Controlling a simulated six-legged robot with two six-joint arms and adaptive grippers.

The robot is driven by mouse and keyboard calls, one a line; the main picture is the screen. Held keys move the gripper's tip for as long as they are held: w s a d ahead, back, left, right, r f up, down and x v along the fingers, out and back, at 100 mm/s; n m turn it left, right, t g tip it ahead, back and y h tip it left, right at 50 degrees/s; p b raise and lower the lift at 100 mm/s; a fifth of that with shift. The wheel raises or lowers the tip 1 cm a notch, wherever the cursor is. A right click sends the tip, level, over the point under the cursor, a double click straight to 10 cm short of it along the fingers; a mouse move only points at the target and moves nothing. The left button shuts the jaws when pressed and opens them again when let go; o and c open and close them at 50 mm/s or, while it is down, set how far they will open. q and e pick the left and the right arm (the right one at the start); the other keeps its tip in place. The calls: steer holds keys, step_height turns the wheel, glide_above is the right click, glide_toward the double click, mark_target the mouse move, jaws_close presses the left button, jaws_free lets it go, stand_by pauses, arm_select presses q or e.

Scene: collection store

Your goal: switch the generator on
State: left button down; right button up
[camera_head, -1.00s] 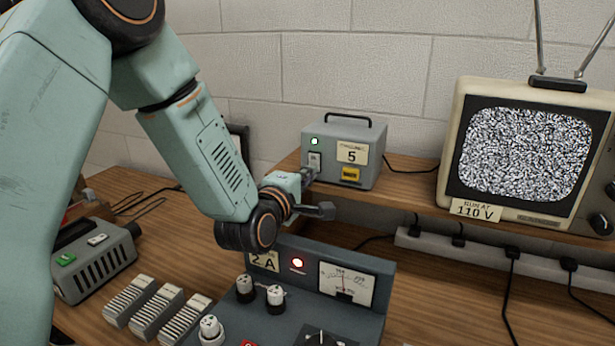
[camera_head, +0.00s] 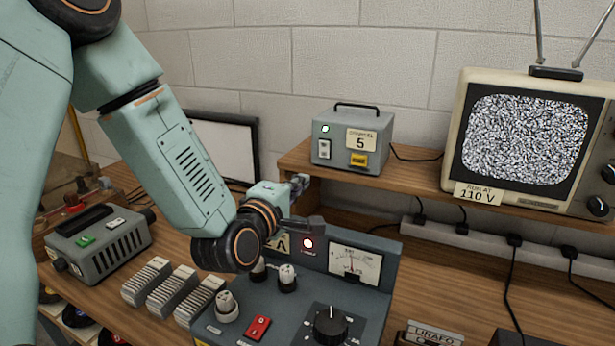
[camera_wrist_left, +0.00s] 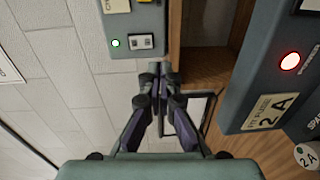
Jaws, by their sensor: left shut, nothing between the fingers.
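A small grey box marked 5 (camera_head: 378,128), which seems to be the generator, stands on the raised wooden shelf with a dark handle on top. Its green lamp (camera_head: 325,129) is lit, and a pale rocker switch (camera_head: 324,148) sits below it. Which way the rocker is tipped is too small to tell. The lamp (camera_wrist_left: 115,43) and switch (camera_wrist_left: 141,41) also show in the left wrist view. My left gripper (camera_head: 303,181) is shut and empty, just below and left of the switch, apart from it. Its fingertips (camera_wrist_left: 160,70) show in the wrist view. My right gripper is out of view.
A dark control panel (camera_head: 385,298) with a lit red lamp, meter and knob stands below my left wrist. A television (camera_head: 455,140) showing static stands right. A socket strip (camera_head: 490,246) runs under the shelf. Another grey box (camera_head: 112,262) and white ribbed blocks (camera_head: 172,290) lie left.

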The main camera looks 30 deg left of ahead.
arm_select(q)
steer(key=s, duration=0.3)
steer(key=shift+s+f, duration=0.35)
steer(key=shift+s, duration=0.05)
steer(key=shift+d, duration=0.1)
steer(key=shift+s+d+r, duration=0.1)
steer(key=shift+s+d, duration=0.05)
